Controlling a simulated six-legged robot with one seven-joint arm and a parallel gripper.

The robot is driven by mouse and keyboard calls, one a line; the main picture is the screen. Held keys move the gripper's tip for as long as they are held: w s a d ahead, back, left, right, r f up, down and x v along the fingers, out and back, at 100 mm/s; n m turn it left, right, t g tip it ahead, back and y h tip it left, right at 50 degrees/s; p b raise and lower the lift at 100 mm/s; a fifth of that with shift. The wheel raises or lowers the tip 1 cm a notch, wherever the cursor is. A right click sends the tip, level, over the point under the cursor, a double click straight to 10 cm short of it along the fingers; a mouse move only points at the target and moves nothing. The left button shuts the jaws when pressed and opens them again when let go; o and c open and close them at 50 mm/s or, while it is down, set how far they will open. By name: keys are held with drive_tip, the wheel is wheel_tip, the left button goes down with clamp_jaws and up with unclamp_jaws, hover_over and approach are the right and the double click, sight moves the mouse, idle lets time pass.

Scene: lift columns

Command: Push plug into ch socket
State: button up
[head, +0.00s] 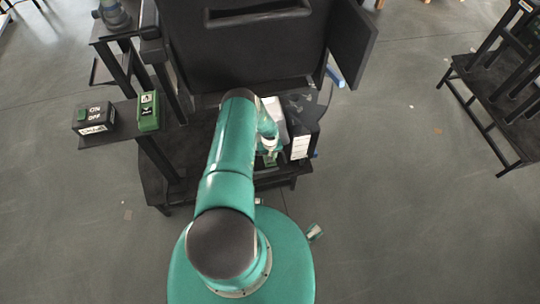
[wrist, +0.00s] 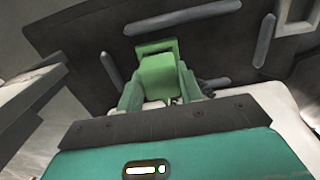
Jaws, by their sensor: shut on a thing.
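In the wrist view my gripper (wrist: 159,88) is shut on a green block, which I take for the plug (wrist: 158,76). One green finger is on each side of it. The plug's far end is close to a dark panel (wrist: 85,35); I cannot tell whether it touches. A green edge shows above the plug, and I cannot tell whether it belongs to the plug or to a socket. No socket opening is visible. In the head view my teal arm hides most of my gripper, which is beside a dark box with a white label (head: 300,147).
A large black cabinet (head: 245,45) stands ahead. On a shelf at the left are an ON/OFF switch box (head: 93,118) and a green box (head: 148,112). Grey bars stick out from the panel. A black stand (head: 495,110) is far right. Open floor (head: 400,210) lies between.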

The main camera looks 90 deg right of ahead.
drive_tip(key=shift+f, duration=0.45)
idle(0.4)
drive_tip(key=o, duration=1.2)
drive_tip(key=shift+r, duration=3.5)
